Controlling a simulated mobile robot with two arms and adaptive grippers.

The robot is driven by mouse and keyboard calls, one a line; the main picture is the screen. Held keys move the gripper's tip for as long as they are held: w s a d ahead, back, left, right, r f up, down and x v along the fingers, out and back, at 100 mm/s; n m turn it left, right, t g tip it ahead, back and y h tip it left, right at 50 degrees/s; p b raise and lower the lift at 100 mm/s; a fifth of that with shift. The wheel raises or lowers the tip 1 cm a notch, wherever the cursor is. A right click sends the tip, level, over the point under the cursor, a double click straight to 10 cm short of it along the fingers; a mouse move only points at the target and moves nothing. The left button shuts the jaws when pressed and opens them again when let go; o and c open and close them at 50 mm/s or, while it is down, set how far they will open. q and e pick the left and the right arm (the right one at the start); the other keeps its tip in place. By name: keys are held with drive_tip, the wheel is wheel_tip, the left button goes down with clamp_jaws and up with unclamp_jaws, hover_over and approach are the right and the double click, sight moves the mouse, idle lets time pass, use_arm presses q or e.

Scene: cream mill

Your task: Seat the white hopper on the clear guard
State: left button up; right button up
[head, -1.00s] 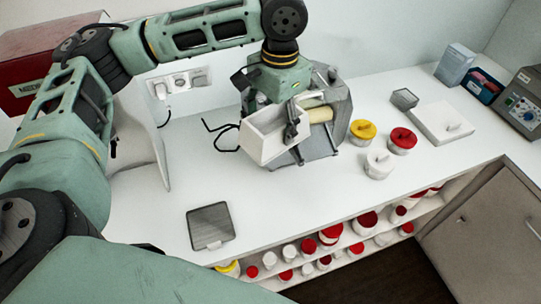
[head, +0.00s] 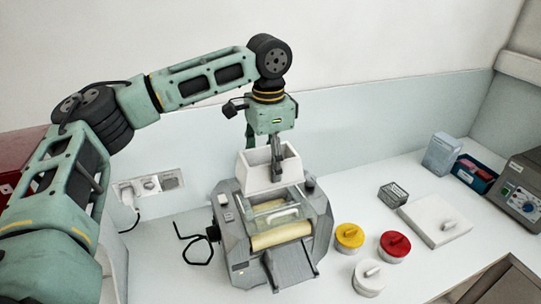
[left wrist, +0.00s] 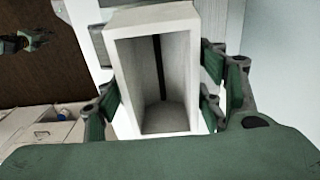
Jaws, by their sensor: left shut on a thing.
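The white hopper (head: 262,177) is an open-topped box, held upright in my left gripper (head: 277,160). The left wrist view looks down into the empty hopper (left wrist: 152,75), with fingers of the left gripper (left wrist: 158,98) on both sides of it. In the head view the hopper is over the rear of the grey mill (head: 228,230). The clear guard (head: 272,214) is on the mill's top, above a cream roller (head: 281,236), just in front of and below the hopper. Whether the hopper touches the mill or guard cannot be told.
Yellow-lidded (head: 348,237), red-lidded (head: 394,246) and white-lidded (head: 369,277) jars stand right of the mill. A white slab (head: 435,220), a small dark tray (head: 392,194) and boxes are farther right.

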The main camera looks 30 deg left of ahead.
use_arm(q)
drive_tip(key=shift+w+f, duration=0.2)
drive_tip(key=shift+f, duration=0.9)
drive_tip(key=f, duration=0.3)
drive_tip(key=shift+w, duration=0.3)
drive_tip(key=shift+s+f, duration=0.1)
drive_tip(key=shift+f, duration=0.2)
use_arm(e)
drive_tip(key=shift+w+a, duration=0.2)
drive_tip(key=shift+w, duration=0.95)
use_arm(q)
drive_tip(key=shift+f, duration=0.2)
use_arm(e)
drive_tip(key=shift+s, duration=0.2)
use_arm(q)
drive_tip(key=shift+f, duration=0.65)
use_arm(e)
drive_tip(key=shift+d, duration=0.1)
use_arm(q)
drive_tip(key=o, duration=1.3)
